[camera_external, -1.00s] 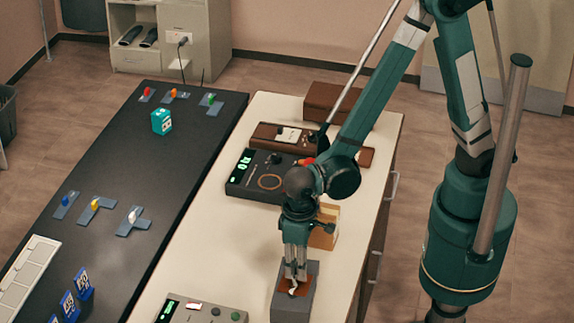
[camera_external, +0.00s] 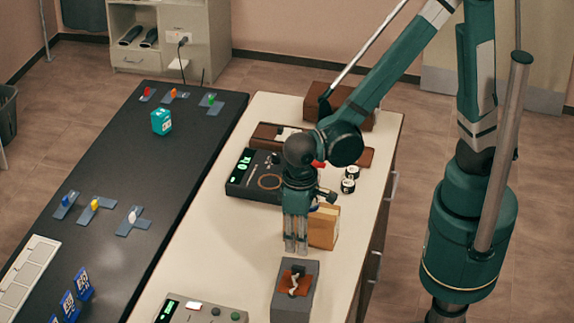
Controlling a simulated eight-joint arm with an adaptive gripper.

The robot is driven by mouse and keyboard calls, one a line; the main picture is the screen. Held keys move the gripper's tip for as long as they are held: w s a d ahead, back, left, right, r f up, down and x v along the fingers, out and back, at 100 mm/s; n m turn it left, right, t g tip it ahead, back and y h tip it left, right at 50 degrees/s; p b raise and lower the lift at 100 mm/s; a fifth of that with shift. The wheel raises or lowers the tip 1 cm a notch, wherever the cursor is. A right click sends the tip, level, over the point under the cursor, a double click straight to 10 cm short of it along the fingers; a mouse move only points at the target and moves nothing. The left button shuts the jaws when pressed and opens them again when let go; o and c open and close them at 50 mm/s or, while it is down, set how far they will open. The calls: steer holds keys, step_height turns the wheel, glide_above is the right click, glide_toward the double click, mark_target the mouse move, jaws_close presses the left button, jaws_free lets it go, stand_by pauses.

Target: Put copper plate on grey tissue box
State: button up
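The grey tissue box (camera_external: 292,313) stands on the near part of the cream table. The copper plate (camera_external: 303,281), a small brownish-orange piece, lies on the top of the box, with a pale tissue-like shape showing at its middle. My gripper (camera_external: 296,251) points down, a little above and behind the box. Its fingers are slightly apart with nothing between them, and there is a gap between the fingertips and the plate.
A black scale with a green display (camera_external: 250,176) and brown boxes (camera_external: 322,100) are farther back. A grey control box (camera_external: 213,312) is at front left. Two small white-topped cylinders (camera_external: 348,185) stand near the right edge.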

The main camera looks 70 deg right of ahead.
steer(key=shift+r, duration=0.4)
stand_by(0.6)
steer(key=w+d+r+m+t, duration=0.15)
steer(key=d+r, duration=0.25)
steer(key=d, duration=0.4)
steer(key=w+d+r+m+t, duration=0.1)
steer(key=w+d+r+t, duration=0.2)
steer(key=d, duration=0.4)
steer(key=w+d+r+m, duration=0.15)
steer(key=d+r, duration=0.25)
steer(key=d, duration=0.4)
steer(key=s+d+r+n+t+b, duration=0.1)
steer(key=s+d+r+t+b, duration=0.15)
steer(key=d, duration=0.75)
steer(key=s+d+f+n+b, duration=0.2)
steer(key=s+n, duration=0.1)
steer(key=s, duration=0.4)
steer(key=shift+s+d+f+b, duration=0.15)
steer(key=shift+s+d+b, duration=0.2)
steer(key=shift+d+b, duration=0.05)
